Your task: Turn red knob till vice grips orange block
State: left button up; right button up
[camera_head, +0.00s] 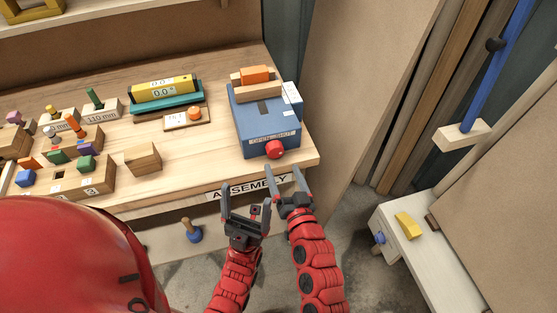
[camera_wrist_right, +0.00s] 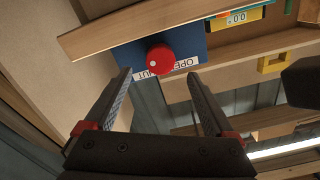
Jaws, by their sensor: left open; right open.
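The blue vice box (camera_head: 265,120) stands at the right end of the wooden bench, with an "OPEN SHUT" label on its front. The red knob (camera_head: 275,149) sits on its front face; it also shows in the right wrist view (camera_wrist_right: 161,60). The orange block (camera_head: 256,74) lies on top between wooden jaws; whether they touch it I cannot tell. My right gripper (camera_head: 287,180) is open just in front of and below the knob, and its fingers (camera_wrist_right: 160,82) point toward the knob without touching it. My left gripper (camera_head: 246,205) is open and empty, left of the right one.
The bench front edge carries an "ASSEMBLY" label (camera_head: 249,188). Left of the vice are a small wooden block (camera_head: 143,158), a teal tray (camera_head: 166,97) with a yellow gauge, and several peg blocks. A side bench (camera_head: 415,250) with a yellow block stands at right.

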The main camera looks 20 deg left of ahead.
jog(key=b+v, duration=0.1)
jog(key=v, duration=0.9)
jog(key=shift+s+d, duration=0.1)
jog(key=shift+d, duration=0.05)
